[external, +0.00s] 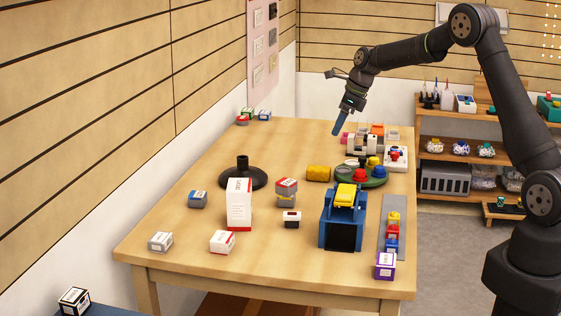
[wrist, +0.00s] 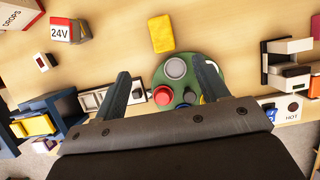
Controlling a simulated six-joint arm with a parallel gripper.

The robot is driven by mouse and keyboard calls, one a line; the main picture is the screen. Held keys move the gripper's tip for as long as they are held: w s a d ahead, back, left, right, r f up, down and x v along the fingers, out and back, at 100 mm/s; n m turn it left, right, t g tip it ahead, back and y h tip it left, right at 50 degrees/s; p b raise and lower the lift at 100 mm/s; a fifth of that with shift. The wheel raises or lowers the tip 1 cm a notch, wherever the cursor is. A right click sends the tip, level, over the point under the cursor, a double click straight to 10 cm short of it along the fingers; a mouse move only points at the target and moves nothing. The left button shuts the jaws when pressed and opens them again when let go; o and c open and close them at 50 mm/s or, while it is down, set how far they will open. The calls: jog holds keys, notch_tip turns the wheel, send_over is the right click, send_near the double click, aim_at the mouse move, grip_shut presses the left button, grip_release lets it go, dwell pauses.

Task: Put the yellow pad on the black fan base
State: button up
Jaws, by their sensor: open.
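The yellow pad (external: 318,173) is a thick block lying flat on the wooden table, left of the round green tray. It also shows in the wrist view (wrist: 161,33), beyond my fingertips. The black fan base (external: 243,176) is a round disc with a short upright post, standing on the table left of the pad; it is not in the wrist view. My gripper (external: 339,122) is above the far right part of the table, apart from the pad. In the wrist view its two blue-grey fingers (wrist: 163,84) are spread with nothing held between them.
The green tray (external: 374,182) holds red, yellow and grey pieces. A blue machine (external: 334,232) with a yellow part on top stands in front. A tall white box (external: 239,205) stands just before the fan base. Small boxes surround it. The far left tabletop is mostly clear.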

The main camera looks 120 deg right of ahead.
send_near(319, 167)
jog(key=x, duration=0.5)
jog(key=shift+w, duration=0.3)
jog(key=shift+s+x, duration=0.15)
jog(key=shift+x, duration=1.15)
jog(key=shift+s+x, duration=0.15)
jog(key=shift+x, duration=1.2)
jog(key=shift+a+f, duration=0.1)
jog(key=c, duration=1)
